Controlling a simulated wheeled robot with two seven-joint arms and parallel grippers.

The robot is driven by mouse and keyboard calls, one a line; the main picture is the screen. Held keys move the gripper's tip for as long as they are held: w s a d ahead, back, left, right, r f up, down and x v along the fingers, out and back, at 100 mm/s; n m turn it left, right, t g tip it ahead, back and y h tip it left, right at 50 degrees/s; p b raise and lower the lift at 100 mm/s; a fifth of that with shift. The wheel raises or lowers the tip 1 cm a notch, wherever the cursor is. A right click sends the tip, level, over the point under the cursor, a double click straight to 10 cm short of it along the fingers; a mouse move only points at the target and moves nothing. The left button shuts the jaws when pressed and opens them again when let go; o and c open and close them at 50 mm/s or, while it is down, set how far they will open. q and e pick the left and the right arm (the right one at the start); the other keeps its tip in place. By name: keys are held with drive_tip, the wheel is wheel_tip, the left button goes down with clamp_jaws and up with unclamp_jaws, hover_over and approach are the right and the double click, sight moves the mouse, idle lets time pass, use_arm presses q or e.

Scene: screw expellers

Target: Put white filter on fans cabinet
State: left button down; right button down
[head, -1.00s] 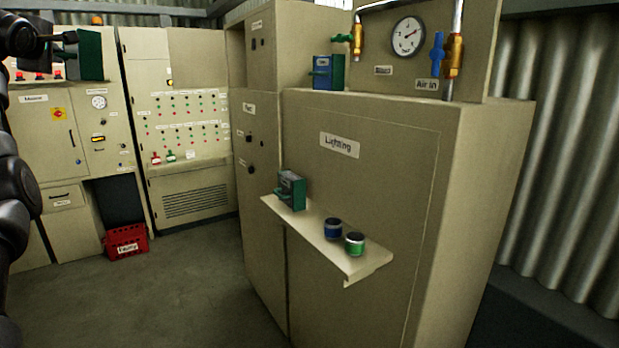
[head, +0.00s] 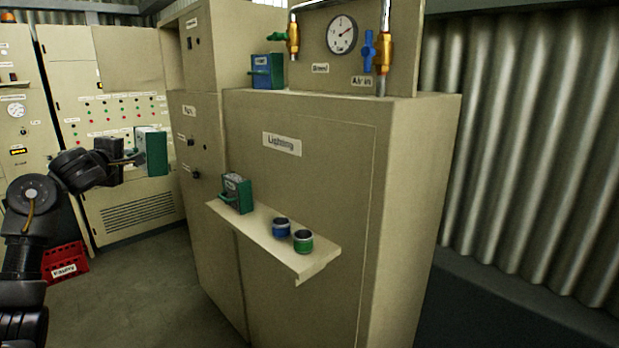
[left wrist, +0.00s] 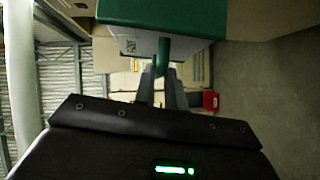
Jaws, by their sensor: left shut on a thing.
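The white filter (head: 152,151), a white box with a green cover and handle, is held in the air in front of the back cabinets. My left gripper (head: 130,160) is shut on its green handle; this also shows in the left wrist view, where the gripper (left wrist: 161,80) grips the handle under the green-and-white filter (left wrist: 150,43). The fans cabinet (head: 203,150), with a small label that seems to read "Fans", stands right of the held filter, with a gap between them. My right gripper is not in view.
The lighting cabinet (head: 310,180) stands at centre. Its shelf (head: 290,255) bears a grey-and-green filter (head: 237,193), a blue canister (head: 281,228) and a green canister (head: 303,241). A blue-and-green filter (head: 267,72) sits on top, near gauge and pipes. A red crate (head: 65,264) is on the floor.

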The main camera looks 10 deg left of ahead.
use_arm(q)
drive_tip(key=s+d+f+m+h, duration=0.3)
drive_tip(key=s+d+f+h, duration=0.1)
drive_tip(key=d+f, duration=0.65)
drive_tip(key=s+d+f+m+h, duration=0.3)
drive_tip(key=s+d+f+h, duration=0.15)
drive_tip(key=d+f, duration=0.55)
drive_tip(key=s+d+f+m+g+h, duration=0.1)
drive_tip(key=s+d+f+m+h, duration=0.15)
drive_tip(key=s+d+f, duration=0.35)
drive_tip(key=s+d+f+m+h, duration=0.2)
drive_tip(key=s+d+f+h, duration=0.3)
drive_tip(key=s, duration=0.4)
drive_tip(key=d+r+y, duration=0.2)
drive_tip(key=d, duration=0.5)
wheel_tip(320, 180, down, 14)
drive_tip(key=b, duration=1.3)
drive_tip(key=shift+d+r+n, duration=0.2)
drive_tip(key=shift+d+n, duration=0.15)
